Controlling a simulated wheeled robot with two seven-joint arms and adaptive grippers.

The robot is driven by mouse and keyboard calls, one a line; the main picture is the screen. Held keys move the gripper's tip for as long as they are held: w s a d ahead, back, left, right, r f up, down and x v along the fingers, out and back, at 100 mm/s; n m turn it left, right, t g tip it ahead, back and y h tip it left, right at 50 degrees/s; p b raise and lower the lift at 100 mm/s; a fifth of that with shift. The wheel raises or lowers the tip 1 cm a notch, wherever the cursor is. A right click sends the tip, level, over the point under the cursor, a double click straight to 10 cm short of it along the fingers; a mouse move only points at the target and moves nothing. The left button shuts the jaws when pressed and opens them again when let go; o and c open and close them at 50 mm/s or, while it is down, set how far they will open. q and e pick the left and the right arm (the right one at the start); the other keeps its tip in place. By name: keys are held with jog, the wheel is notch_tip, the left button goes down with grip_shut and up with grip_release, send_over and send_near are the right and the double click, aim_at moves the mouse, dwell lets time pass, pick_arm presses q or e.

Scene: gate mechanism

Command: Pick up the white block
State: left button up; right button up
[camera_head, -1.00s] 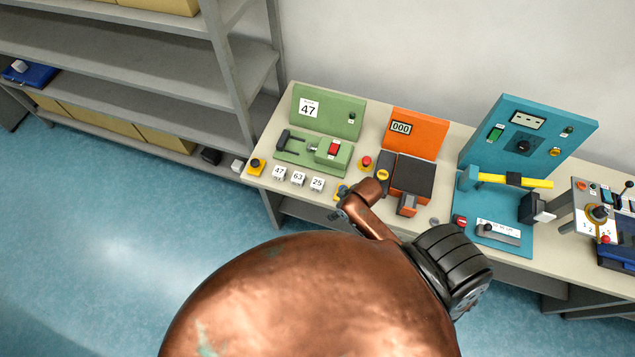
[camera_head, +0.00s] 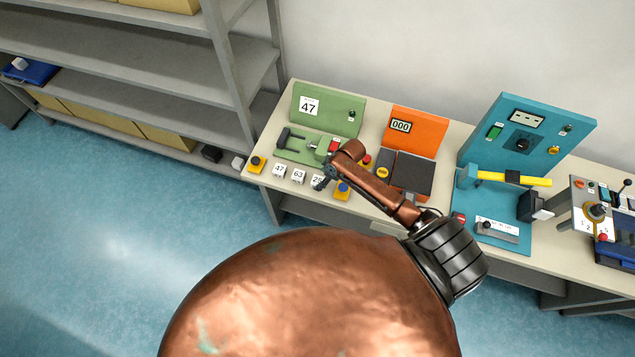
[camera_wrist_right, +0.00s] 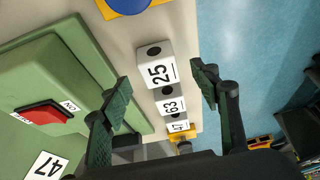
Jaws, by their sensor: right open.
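Three small white blocks with printed numbers stand in a row at the table's front left edge. They are the block marked 47 (camera_head: 279,170), the block marked 63 (camera_head: 298,176) and the block marked 25 (camera_wrist_right: 157,65). My right gripper (camera_head: 322,183) is at the 25 block and partly hides it in the head view. In the right wrist view my right gripper (camera_wrist_right: 160,84) is open, with the 25 block between and just beyond its fingertips. The 63 block (camera_wrist_right: 169,102) and 47 block (camera_wrist_right: 178,124) line up behind it. My left gripper is not in view.
A green station (camera_head: 327,110) with a 47 card and red switch stands close beside the blocks. A yellow box with a blue button (camera_head: 342,190) is right of the gripper. An orange station (camera_head: 416,132) and a blue station (camera_head: 529,120) stand further right.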

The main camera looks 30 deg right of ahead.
aim_at(318, 180)
jog(key=shift+p+x, duration=0.3)
jog(key=shift+x, duration=2)
jog(key=shift+w, duration=0.15)
jog(key=shift+c, duration=0.3)
jog(key=shift+r, duration=0.1)
jog(key=c, duration=1.4)
